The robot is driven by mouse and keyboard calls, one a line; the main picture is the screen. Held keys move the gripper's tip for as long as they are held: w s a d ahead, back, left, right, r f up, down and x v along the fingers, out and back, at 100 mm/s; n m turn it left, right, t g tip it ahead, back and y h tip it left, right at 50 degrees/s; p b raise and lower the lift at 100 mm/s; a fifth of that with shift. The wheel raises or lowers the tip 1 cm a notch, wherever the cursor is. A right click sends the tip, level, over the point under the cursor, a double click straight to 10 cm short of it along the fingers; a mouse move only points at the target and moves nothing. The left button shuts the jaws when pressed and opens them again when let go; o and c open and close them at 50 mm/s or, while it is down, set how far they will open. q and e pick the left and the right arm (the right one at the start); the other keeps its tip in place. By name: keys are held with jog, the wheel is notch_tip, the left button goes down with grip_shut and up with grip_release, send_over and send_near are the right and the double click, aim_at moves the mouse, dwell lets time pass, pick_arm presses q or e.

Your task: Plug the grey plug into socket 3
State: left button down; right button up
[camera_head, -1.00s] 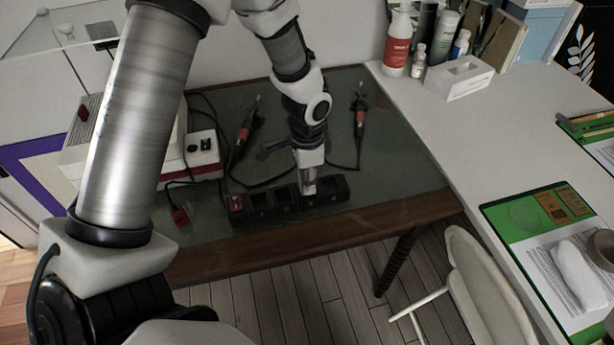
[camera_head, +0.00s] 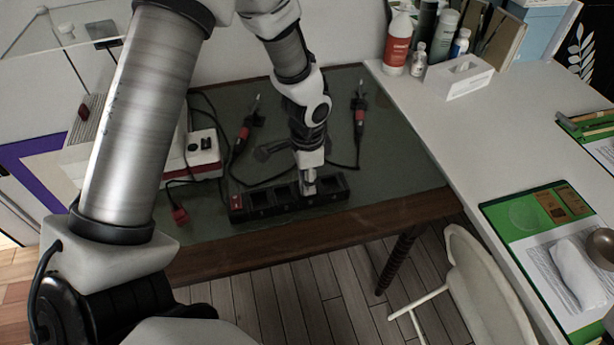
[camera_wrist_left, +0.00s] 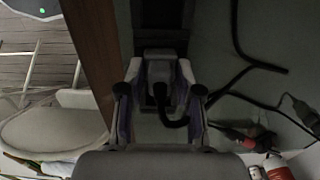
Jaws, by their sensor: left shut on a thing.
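A black socket strip (camera_head: 333,197) lies along the front of the green-topped table, with a red switch (camera_head: 237,201) at its left end and several sockets in a row. My left gripper (camera_head: 308,187) points down over the strip, at the third socket counted from the switch. It is shut on the grey plug, which shows between the fingers in the left wrist view (camera_wrist_left: 160,70), with a black cord curving off it. The plug is close against the strip; I cannot tell how deep it sits. The gripper hides that socket. My right gripper is not in view.
Two red-and-black tools (camera_head: 245,127) (camera_head: 359,115) with cords lie behind the strip. A red plug (camera_head: 180,215) lies left of it, near a white-and-red box (camera_head: 203,150). A white desk (camera_head: 440,120) with bottles adjoins at right; a white chair (camera_head: 475,280) stands in front.

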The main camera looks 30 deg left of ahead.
pick_arm(q)
jog(key=shift+f, duration=0.3)
jog(key=c, duration=0.7)
grip_release()
notch_tip(320, 180, up, 12)
